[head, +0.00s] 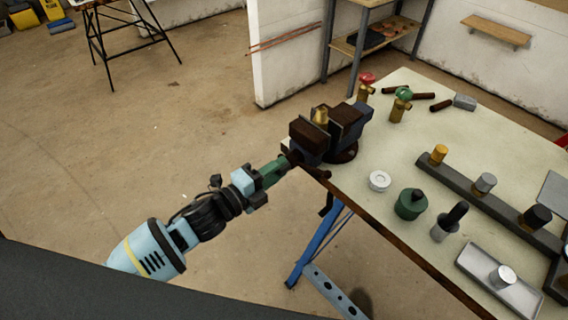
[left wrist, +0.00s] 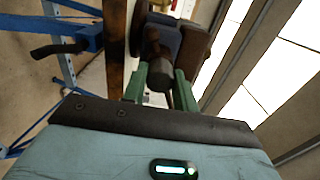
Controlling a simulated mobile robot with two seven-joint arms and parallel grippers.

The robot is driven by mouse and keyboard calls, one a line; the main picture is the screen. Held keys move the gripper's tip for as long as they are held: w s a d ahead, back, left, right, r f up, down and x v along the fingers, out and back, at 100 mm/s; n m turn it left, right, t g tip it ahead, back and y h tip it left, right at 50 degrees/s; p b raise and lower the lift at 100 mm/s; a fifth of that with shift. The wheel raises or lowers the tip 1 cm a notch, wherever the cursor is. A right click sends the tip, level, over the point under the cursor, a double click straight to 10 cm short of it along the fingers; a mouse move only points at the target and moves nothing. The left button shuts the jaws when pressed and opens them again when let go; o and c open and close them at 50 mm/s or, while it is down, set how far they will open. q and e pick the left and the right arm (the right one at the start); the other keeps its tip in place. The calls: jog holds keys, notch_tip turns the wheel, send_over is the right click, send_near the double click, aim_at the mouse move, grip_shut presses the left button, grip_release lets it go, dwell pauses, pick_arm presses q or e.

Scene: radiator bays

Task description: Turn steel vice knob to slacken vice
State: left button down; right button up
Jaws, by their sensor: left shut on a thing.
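The vice (head: 352,120) is mounted at the near left corner of the workbench, with a brass fitting (head: 320,116) standing between its dark jaws. The steel vice knob (left wrist: 158,74) is at the end of the vice's screw and faces my left arm. My left gripper (head: 283,165) reaches it from the lower left. In the left wrist view its green fingers (left wrist: 160,86) lie on both sides of the knob, shut on it. In the head view the fingers mostly hide the knob. My right gripper is not in view.
The workbench (head: 450,125) carries two valves with red (head: 367,78) and green (head: 404,93) handles, a white ring (head: 379,181), a green pot (head: 411,205) and a rail of cylinders (head: 480,200). A blue bench leg (head: 318,245) stands below the vice. Open floor lies left.

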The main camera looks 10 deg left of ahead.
pick_arm(q)
jog(key=n+p, duration=0.1)
jog(key=n, duration=1.8)
jog(key=shift+r+p, duration=0.15)
jog(key=shift+p, duration=0.15)
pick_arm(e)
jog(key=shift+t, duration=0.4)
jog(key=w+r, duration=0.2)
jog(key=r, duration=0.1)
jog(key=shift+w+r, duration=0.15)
